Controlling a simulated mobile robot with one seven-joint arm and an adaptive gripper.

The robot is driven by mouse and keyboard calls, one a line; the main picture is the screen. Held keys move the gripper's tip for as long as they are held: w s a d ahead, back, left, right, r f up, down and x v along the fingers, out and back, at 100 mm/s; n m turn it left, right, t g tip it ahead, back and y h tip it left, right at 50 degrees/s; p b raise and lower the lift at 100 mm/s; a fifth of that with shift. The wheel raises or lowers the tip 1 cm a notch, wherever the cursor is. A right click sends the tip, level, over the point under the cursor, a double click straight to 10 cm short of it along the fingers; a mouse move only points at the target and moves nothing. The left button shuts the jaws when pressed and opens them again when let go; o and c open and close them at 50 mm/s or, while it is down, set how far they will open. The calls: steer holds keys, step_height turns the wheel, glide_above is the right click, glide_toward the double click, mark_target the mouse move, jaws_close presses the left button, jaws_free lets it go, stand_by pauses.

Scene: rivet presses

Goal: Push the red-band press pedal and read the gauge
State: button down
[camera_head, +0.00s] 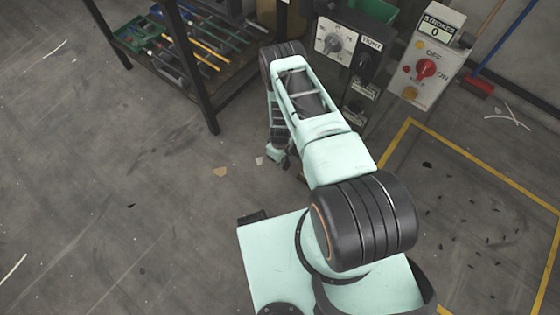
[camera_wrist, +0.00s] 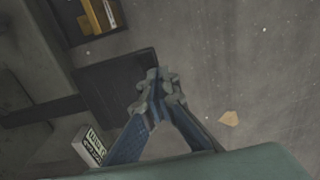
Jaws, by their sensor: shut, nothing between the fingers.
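My gripper (camera_wrist: 158,88) is shut and empty in the wrist view, its fingertips over the edge of a dark flat plate (camera_wrist: 108,82) that looks like a pedal. A dark bar (camera_wrist: 40,112) runs from the plate to the left. I cannot tell whether the fingers touch the plate. In the head view my gripper (camera_head: 282,158) is low near the floor, and my arm hides the plate. No red band shows.
A control box (camera_head: 427,60) has a red knob and a counter showing 0 strokes. A tool rack (camera_head: 190,45) with a dark leg stands at back left. A small labelled block (camera_wrist: 90,146) is near my fingers. Yellow floor lines mark the right; left floor is clear.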

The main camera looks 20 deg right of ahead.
steer(key=shift+f, duration=0.1)
step_height(320, 180, down, 8)
steer(key=b, duration=0.8)
steer(key=shift+a, duration=0.15)
step_height(320, 180, up, 15)
steer(key=s+a+p, duration=0.1)
steer(key=a+p, duration=0.1)
steer(key=p, duration=0.3)
steer(key=shift+s+f+p, duration=0.15)
steer(key=shift+s+p, duration=0.15)
steer(key=shift+p, duration=0.05)
